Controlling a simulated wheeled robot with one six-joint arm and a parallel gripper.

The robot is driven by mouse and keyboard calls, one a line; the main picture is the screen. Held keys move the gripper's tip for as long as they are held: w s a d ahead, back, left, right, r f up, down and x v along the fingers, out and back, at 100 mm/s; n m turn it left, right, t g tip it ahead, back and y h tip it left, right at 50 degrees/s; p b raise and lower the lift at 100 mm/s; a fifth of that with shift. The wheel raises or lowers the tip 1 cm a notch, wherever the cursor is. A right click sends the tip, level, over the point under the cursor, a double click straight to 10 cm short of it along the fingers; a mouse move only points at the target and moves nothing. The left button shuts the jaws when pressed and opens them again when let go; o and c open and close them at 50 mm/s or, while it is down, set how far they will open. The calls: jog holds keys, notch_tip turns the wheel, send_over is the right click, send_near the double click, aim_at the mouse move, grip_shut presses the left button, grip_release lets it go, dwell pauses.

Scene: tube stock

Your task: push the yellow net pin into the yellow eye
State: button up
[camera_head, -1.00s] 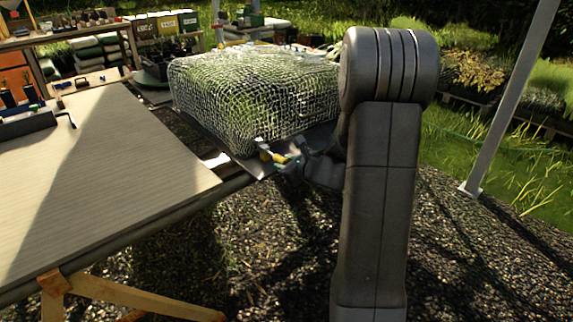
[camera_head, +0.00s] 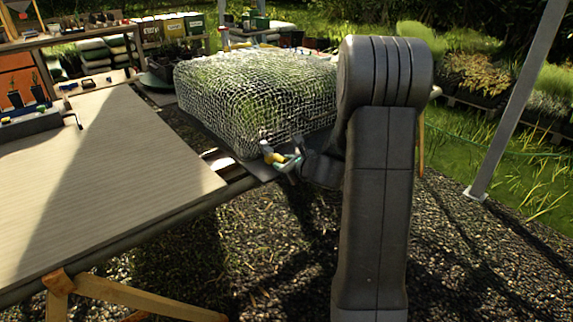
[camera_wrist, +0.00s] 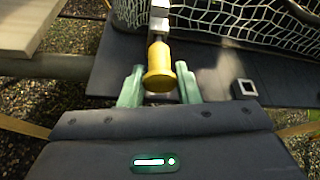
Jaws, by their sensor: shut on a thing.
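In the wrist view, my gripper (camera_wrist: 160,88) has its two green fingers on either side of a yellow pin (camera_wrist: 159,68) with a flanged end, and is shut on it. The pin points away from me toward the net's lower edge. A pale block (camera_wrist: 160,8) lies at its far end. In the head view, my gripper (camera_head: 287,163) and the yellow pin (camera_head: 275,158) are at the near lower corner of the white net (camera_head: 250,100). I cannot make out the yellow eye; the pin's tip is hidden.
A grey square fitting with a pale opening (camera_wrist: 244,89) sits on the dark board (camera_wrist: 215,75) to the right. A wooden tabletop (camera_head: 110,160) lies left. A grey post (camera_head: 515,100) stands at the right. Gravel is open below the table edge.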

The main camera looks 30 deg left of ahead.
jog(key=shift+w+a, duration=0.2)
jog(key=shift+a, duration=0.4)
jog(key=o, duration=2.1)
jog(key=shift+c, duration=0.2)
jog(key=shift+d, duration=0.1)
jog(key=shift+s+d+b, duration=0.2)
jog(key=shift+s+d, duration=0.05)
jog(key=shift+d, duration=0.3)
jog(key=shift+s+d+b, duration=0.15)
jog(key=shift+s+d, duration=0.05)
jog(key=shift+d, duration=0.3)
jog(key=shift+s+d+b, duration=0.2)
jog(key=shift+s+d, duration=0.15)
jog(key=shift+d, duration=0.5)
jog(key=shift+s+d+b, duration=0.2)
jog(key=shift+s+d, duration=0.15)
jog(key=shift+d, duration=0.5)
jog(key=shift+s+d+b, duration=0.2)
jog(key=shift+s+d, duration=0.15)
jog(key=shift+d, duration=0.5)
